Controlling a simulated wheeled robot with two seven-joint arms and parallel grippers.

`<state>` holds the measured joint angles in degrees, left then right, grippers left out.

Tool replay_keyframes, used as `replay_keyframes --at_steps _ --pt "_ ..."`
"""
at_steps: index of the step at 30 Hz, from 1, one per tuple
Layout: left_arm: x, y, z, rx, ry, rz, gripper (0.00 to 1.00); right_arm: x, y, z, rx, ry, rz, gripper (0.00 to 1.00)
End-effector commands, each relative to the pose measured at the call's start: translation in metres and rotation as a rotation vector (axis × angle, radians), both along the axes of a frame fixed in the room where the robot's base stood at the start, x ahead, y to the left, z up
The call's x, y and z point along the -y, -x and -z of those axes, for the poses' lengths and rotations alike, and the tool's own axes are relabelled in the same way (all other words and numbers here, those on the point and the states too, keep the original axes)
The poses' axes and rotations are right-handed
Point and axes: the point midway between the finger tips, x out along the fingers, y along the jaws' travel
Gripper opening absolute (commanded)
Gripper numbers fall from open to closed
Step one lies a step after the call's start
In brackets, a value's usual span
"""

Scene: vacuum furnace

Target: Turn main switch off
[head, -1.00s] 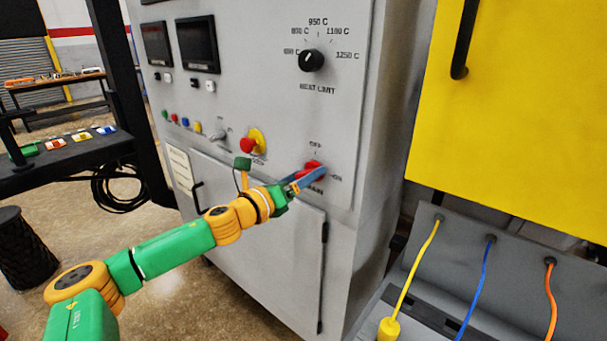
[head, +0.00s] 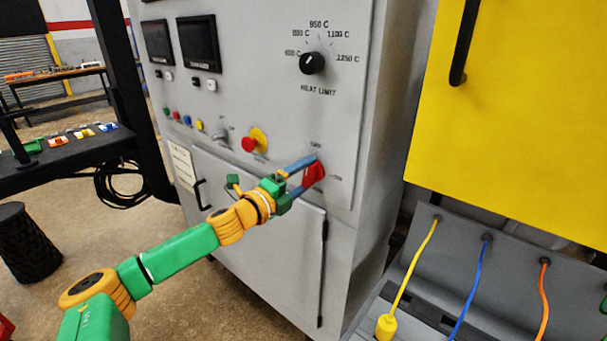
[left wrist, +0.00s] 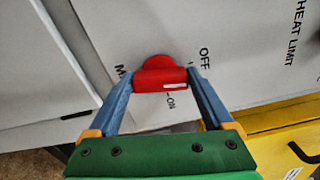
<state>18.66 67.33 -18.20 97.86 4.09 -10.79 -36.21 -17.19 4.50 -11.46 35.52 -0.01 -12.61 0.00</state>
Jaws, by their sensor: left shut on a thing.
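The main switch (head: 315,174) is a red rotary handle low on the grey cabinet front, with an OFF label above it and an ON label to its right. In the head view its handle stands steeply tilted, close to upright. My left gripper (head: 307,174) is shut on the handle, with one blue finger above and one below. In the left wrist view, the red handle (left wrist: 160,80) spans between the two fingers, with a white mark near its right end. The OFF and ON labels show beside it. My right gripper is not in view.
A red emergency button on a yellow base (head: 253,141) and a black heat limit dial (head: 312,63) are on the same panel. A yellow cabinet (head: 515,120) stands at right, above yellow, blue and orange cables. A black shelf (head: 70,165) is at left.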

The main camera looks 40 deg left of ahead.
Motion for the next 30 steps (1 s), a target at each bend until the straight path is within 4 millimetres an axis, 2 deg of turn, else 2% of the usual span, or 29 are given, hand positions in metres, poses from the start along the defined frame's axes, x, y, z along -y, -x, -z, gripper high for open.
replay_keyframes --at_steps 12,29,30 --pt "-0.0008 -0.0001 -0.0011 -0.01 0.176 -0.001 0.29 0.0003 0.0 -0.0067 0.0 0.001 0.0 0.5" --pt "-0.0007 -0.0002 -0.0004 -0.014 0.204 -0.002 0.29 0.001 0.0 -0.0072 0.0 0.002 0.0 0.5" --pt "-0.0006 -0.0001 -0.0004 -0.014 0.204 -0.002 0.9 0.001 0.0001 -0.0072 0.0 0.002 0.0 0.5"
